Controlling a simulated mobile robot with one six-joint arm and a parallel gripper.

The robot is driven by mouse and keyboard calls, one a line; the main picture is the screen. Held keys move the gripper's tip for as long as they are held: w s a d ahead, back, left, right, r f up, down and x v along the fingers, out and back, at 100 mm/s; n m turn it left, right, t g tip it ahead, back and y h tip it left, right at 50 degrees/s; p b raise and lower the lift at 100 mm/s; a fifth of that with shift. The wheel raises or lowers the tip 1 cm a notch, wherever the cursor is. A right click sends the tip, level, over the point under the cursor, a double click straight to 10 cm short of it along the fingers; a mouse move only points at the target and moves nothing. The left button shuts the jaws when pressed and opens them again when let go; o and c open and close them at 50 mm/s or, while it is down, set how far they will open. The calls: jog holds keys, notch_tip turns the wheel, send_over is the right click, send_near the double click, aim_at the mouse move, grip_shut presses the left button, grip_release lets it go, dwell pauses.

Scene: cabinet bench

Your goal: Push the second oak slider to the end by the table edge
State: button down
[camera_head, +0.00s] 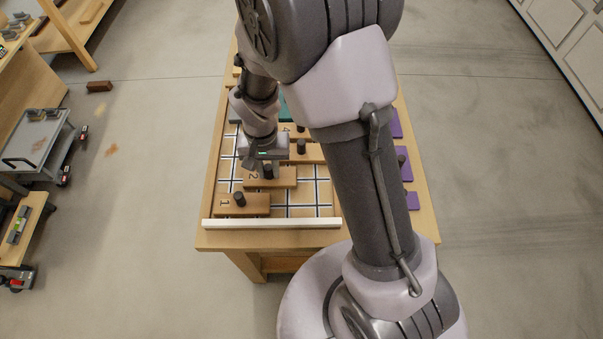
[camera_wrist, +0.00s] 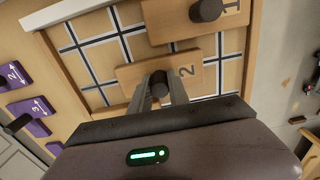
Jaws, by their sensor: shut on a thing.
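The second oak slider (camera_head: 285,178) is a flat light-wood block marked "2" with a dark upright knob. It lies on the white-and-dark lined grid board, with bare grid at both its ends. In the wrist view the slider (camera_wrist: 188,70) lies crosswise ahead of my gripper. My gripper (camera_wrist: 161,92) is shut on its knob; the fingers stand on either side of the knob. In the head view my gripper (camera_head: 262,164) comes down over the slider from behind and partly hides it.
Oak slider 1 (camera_head: 258,206) lies in front, at the left end of its row, by a pale strip (camera_head: 270,223). Another oak slider (camera_head: 312,152) lies behind, farther right. Purple pieces (camera_head: 410,200) with knobs are at the right. My arm hides much of the board's right side.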

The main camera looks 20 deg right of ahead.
aim_at(244, 176)
jog(key=shift+w+a, duration=0.35)
jog(key=shift+a, duration=0.7)
jog(key=shift+w+a, duration=0.3)
jog(key=shift+a, duration=0.8)
jog(key=shift+w+a, duration=0.35)
jog(key=shift+a, duration=0.7)
jog(key=c, duration=1.2)
grip_release()
jog(key=shift+c, duration=0.2)
jog(key=shift+r, duration=0.1)
notch_tip(244, 176, up, 7)
jog(key=p, duration=0.5)
jog(key=shift+r, duration=0.15)
